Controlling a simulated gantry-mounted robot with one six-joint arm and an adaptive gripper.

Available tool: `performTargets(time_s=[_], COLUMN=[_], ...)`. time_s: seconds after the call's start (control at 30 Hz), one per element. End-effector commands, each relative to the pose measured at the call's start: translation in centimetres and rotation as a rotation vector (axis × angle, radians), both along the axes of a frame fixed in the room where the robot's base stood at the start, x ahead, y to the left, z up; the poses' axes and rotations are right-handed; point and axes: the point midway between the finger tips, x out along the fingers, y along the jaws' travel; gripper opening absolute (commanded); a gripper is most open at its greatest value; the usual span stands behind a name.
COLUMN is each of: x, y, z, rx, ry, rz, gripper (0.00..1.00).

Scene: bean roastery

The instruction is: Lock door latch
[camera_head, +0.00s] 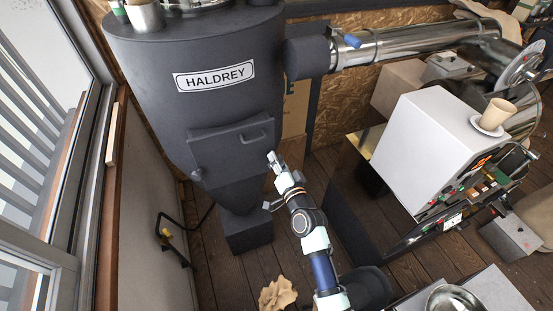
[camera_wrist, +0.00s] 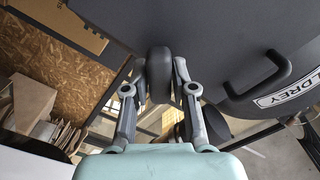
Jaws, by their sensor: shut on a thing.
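The dark grey door (camera_head: 225,150) sits on the front of the cone-shaped HALDREY vessel (camera_head: 160,90) in the head view and looks closed. Its handle (camera_head: 254,136) is near the upper right of the door, and it also shows at the right in the wrist view (camera_wrist: 262,76). My gripper (camera_head: 274,158) is at the door's right side, below the handle. In the wrist view, its two fingers are on either side of a dark rounded latch piece (camera_wrist: 159,72), which they grip. My gripper hides this piece in the head view.
A white-topped machine (camera_head: 425,145) with a cup (camera_head: 497,113) on it stands at the right. A shiny duct (camera_head: 400,45) runs from the vessel's upper right. Window frames line the left side. A crumpled sack (camera_head: 278,295) lies low in the picture. Some wooden floor is clear.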

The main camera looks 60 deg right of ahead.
Motion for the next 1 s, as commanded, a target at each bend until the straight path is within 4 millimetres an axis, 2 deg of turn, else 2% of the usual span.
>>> performTargets(time_s=[0.6,1.0], x=[-0.13,-0.11], y=[-0.12,-0.1], z=[-0.16,-0.32], rx=[0.388,0.509], ry=[-0.371,-0.485], rz=[-0.001,0.0], gripper=[0.0,0.0])
